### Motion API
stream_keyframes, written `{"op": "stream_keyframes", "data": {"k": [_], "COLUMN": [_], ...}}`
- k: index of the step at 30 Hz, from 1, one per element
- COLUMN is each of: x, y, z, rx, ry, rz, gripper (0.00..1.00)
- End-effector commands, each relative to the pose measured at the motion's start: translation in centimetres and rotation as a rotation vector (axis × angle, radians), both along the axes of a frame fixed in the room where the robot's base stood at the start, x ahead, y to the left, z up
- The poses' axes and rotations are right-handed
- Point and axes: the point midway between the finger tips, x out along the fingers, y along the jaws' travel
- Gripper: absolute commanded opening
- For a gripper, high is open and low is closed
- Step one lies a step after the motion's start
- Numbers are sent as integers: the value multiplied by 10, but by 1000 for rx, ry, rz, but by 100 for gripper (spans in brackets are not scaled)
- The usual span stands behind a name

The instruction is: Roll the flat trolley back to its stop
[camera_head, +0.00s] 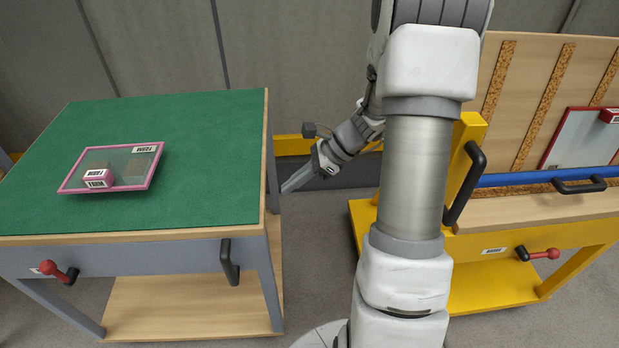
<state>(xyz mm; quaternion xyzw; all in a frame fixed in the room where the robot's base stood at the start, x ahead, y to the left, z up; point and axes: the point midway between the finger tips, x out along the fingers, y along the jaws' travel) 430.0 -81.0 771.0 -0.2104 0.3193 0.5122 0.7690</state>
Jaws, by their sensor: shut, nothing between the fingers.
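The flat trolley has a green top (200,125) with a wooden edge and a grey frame, and stands at the left. A black handle (229,262) is on its front near the right corner. A red-knobbed lever (58,271) is on its front left. My gripper (284,190) is shut and empty, pointing down and left by the trolley's right side. Whether its tips touch the trolley I cannot tell. I cannot clearly make out a stop; the trolley's wheels are not visible.
A pink-framed pane (137,182) with a small box (97,178) lies on the green top. A yellow trolley (470,292) with a leaning wooden board (540,75) stands at the right. A yellow floor rail (290,146) runs along the back wall. Grey floor separates the trolleys.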

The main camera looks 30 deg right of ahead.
Motion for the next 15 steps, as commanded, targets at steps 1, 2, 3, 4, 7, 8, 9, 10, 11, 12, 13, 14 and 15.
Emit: {"op": "stream_keyframes", "data": {"k": [1,2,3,4,7,8,9,10,11,12,13,14,15], "x": [4,5,7,8,10,11,11,12,12,12,12,12,12], "y": [9,12,16,18,25,26,27,27,27,27,27,27,27], "z": [0,0,0,1,1,1,2,2,2,2,2,2,2], "rx": [-2,-2,-2,-3,-1,-1,-1,-1,-1,-1,-1,-1,-1], "ry": [-4,-4,-5,-4,-3,-3,-2,-2,-2,-2,-2,-2,-2], "rz": [4,3,2,3,1,1,1,1,1,1,1,1,1], "gripper": [0,0,0,0,0,0,0,0,0,0,0,0,0]}}
